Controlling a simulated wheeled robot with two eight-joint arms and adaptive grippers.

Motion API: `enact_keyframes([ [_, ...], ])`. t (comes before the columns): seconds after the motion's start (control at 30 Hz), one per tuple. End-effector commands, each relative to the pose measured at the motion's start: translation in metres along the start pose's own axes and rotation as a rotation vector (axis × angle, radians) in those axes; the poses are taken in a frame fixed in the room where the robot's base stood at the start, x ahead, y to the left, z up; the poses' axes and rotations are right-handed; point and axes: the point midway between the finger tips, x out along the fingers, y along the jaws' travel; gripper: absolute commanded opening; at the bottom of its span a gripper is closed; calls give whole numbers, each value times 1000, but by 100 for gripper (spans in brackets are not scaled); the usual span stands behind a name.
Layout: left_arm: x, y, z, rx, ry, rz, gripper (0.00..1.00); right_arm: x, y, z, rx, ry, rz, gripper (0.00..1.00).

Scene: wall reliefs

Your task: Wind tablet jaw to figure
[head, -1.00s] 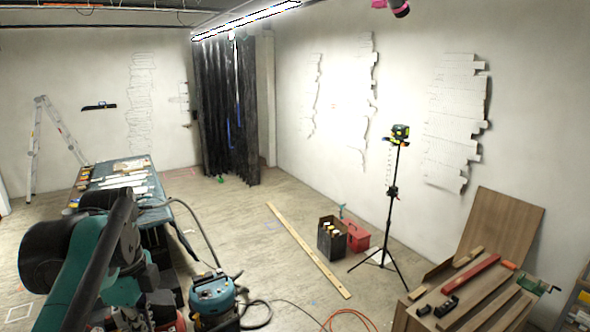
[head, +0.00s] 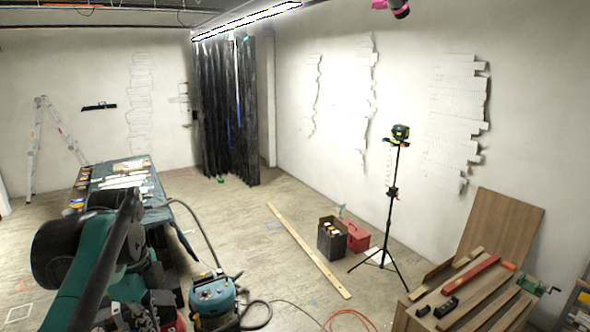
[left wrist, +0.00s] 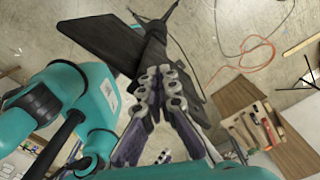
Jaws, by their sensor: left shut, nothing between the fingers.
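A green clamp-like fitting with a crank handle (head: 533,285) sits at the right end of the wooden work board at lower right in the head view. It is small, and I cannot make out a tablet or figure in it. My left gripper (left wrist: 163,76) shows in the left wrist view, its jointed grey fingers shut together with nothing between them. It is apart from the work board (left wrist: 285,158), which lies to its right in that view. In the head view my left arm fills the lower left and the gripper cannot be made out clearly. My right gripper is not in view.
A laser on a tripod (head: 400,134), a red toolbox (head: 356,236), a dark crate (head: 331,240) and a long plank (head: 306,249) stand or lie mid-floor. A teal vacuum (head: 213,293) with hose and an orange cable (head: 350,314) are in front. A covered table (head: 163,216) is at left.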

Motion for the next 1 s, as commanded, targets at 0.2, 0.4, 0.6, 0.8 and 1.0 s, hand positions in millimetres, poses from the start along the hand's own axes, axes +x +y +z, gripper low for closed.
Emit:
enact_keyframes([
  [0.2, -3, -3, 5, 1, 1, 0, 0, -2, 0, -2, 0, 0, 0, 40],
  [0.4, -26, -3, 5, 0, -1, 0, 0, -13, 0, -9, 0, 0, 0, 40],
  [0.6, -48, -3, 6, 0, -1, 0, 0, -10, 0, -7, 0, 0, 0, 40],
  [0.8, -60, -3, 6, 0, -2, 0, 0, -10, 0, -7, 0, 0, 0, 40],
  [1.0, -60, -2, 6, -1, -2, 0, 0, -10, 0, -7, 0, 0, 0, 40],
])
